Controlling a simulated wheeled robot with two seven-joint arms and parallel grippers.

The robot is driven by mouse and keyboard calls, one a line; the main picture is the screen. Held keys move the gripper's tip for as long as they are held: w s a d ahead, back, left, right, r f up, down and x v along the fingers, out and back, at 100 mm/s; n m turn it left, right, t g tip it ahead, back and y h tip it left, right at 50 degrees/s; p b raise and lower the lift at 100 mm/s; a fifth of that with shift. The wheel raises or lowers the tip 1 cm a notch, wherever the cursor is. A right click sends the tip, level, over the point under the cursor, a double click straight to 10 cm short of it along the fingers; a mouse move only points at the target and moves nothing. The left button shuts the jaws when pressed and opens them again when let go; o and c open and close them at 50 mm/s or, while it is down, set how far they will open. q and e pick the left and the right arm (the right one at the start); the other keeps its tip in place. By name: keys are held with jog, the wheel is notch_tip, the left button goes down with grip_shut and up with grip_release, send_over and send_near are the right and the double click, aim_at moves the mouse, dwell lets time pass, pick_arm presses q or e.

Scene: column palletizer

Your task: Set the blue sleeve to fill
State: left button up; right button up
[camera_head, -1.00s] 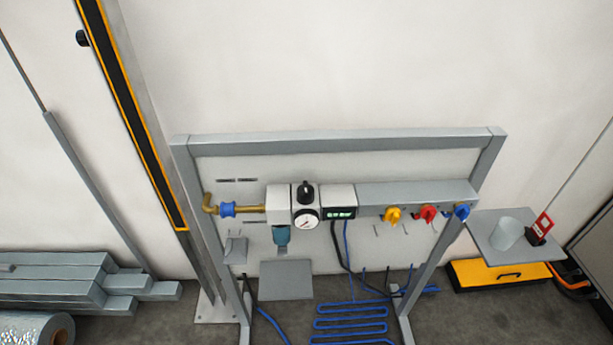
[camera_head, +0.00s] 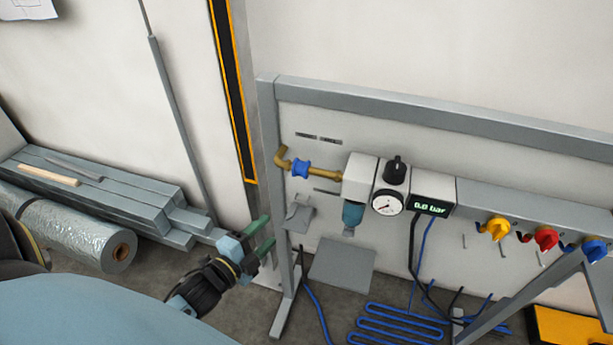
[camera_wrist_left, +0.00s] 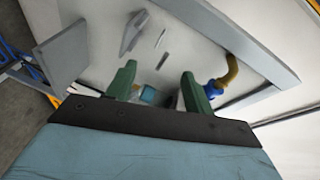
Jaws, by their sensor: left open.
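The blue sleeve (camera_head: 301,168) is a short ribbed ring around the brass pipe (camera_head: 322,173) at the left end of the panel's air line. It also shows in the left wrist view (camera_wrist_left: 214,88), just right of the fingers. My left gripper (camera_head: 264,233) is below and left of the sleeve, apart from it, beside the frame's left post. Its green fingers are spread with nothing between them, as the left wrist view (camera_wrist_left: 157,78) also shows. My right gripper is not in view.
The grey frame (camera_head: 400,107) surrounds the panel. A gauge (camera_head: 388,203), a display reading 0.0 bar (camera_head: 432,207) and yellow, red and blue knobs stand right of the sleeve. A small grey bracket (camera_head: 298,214) sits below it. Metal bars (camera_head: 100,195) and a foil roll (camera_head: 75,232) lie at left.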

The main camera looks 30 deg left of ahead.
aim_at(298, 171)
pick_arm(q)
notch_tip(298, 171, up, 11)
jog(key=d+m+t+h+b, duration=0.1)
jog(key=m+t+h+b, duration=0.15)
jog(key=m, duration=0.25)
jog(key=shift+t+y, duration=0.25)
jog(key=shift+t, duration=0.1)
jog(key=x, duration=1.3)
jog(key=shift+w+d, duration=0.2)
jog(key=shift+w, duration=0.2)
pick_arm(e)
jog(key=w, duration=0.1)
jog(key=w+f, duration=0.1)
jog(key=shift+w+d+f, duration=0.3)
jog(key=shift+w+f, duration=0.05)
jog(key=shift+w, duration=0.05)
